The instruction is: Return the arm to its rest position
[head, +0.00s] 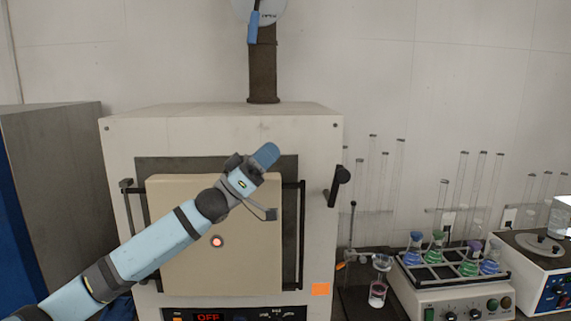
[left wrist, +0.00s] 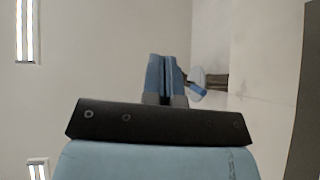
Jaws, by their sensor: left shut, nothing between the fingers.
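My left arm comes in from the lower left in the head view and reaches up across the front of a furnace. Its left gripper (head: 267,154) is in front of the upper part of the furnace door (head: 180,262), with blue fingertips pointing up and to the right. In the left wrist view the two blue fingers (left wrist: 166,75) lie together, shut with nothing between them. That view looks toward the ceiling and a pale wall. My right gripper is not in view.
The beige furnace (head: 225,122) has its door closed, a black handle (head: 339,185) and a display reading OFF (head: 208,317). A dark flue (head: 262,65) rises above. At right are a shaker with colored flasks (head: 450,290), glass tubes (head: 480,185) and a small beaker (head: 377,293).

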